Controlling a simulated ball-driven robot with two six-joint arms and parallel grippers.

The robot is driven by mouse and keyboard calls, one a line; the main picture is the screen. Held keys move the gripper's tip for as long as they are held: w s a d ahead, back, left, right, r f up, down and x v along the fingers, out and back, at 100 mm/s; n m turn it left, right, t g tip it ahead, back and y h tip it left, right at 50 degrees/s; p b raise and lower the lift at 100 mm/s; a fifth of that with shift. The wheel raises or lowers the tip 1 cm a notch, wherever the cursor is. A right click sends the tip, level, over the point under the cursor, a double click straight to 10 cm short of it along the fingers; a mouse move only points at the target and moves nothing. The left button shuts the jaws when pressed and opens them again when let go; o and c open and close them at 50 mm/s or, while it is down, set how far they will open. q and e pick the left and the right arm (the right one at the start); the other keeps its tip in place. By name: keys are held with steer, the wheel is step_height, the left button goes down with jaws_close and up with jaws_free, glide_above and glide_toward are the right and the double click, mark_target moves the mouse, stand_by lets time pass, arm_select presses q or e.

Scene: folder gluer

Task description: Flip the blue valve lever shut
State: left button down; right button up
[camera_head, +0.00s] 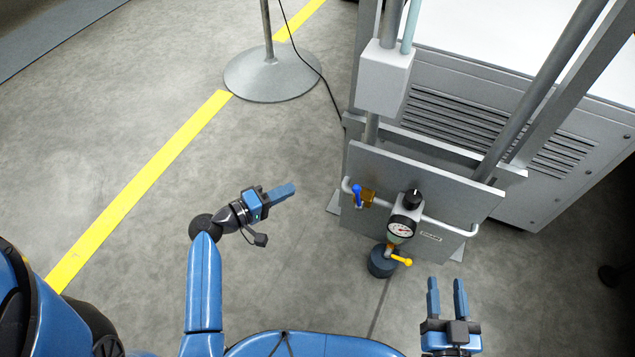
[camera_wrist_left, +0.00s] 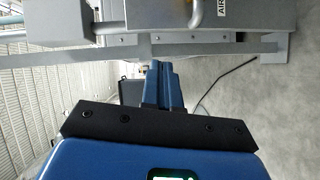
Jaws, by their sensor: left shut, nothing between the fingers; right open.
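The blue valve lever (camera_head: 357,195) sits on a small brass valve (camera_head: 368,198) at the left side of the grey panel, on a thin pipe. My left gripper (camera_head: 288,190) is shut and empty, to the left of the lever and apart from it, its fingers pointing toward the panel. In the left wrist view the shut fingers (camera_wrist_left: 163,82) point at the grey panel's edge; the blue lever does not show there. My right gripper (camera_head: 447,284) is open and empty, below and right of the panel.
The grey panel (camera_head: 460,190) also carries a gauge (camera_head: 401,228), a black knob (camera_head: 413,198) and a yellow lever (camera_head: 401,260). A grey machine (camera_head: 560,170) stands behind. A round pole base (camera_head: 272,74) with a black cable stands at the back. Open floor lies left of the panel.

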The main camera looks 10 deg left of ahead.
mark_target(358, 198)
arm_select(q)
steer(key=w+d+f+m+g+h+b, duration=0.1)
steer(key=w+d+b, duration=0.2)
steer(key=d, duration=1)
steer(key=shift+w+d+f+b, duration=0.2)
steer(key=shift+d+b, duration=0.1)
steer(key=shift+b, duration=0.2)
steer(key=d+p, duration=0.1)
steer(key=d+r+m+p, duration=0.1)
steer(key=p, duration=0.1)
steer(key=shift+s+g+y, duration=0.3)
steer(key=shift+s+y, duration=0.1)
steer(key=shift+r, duration=0.1)
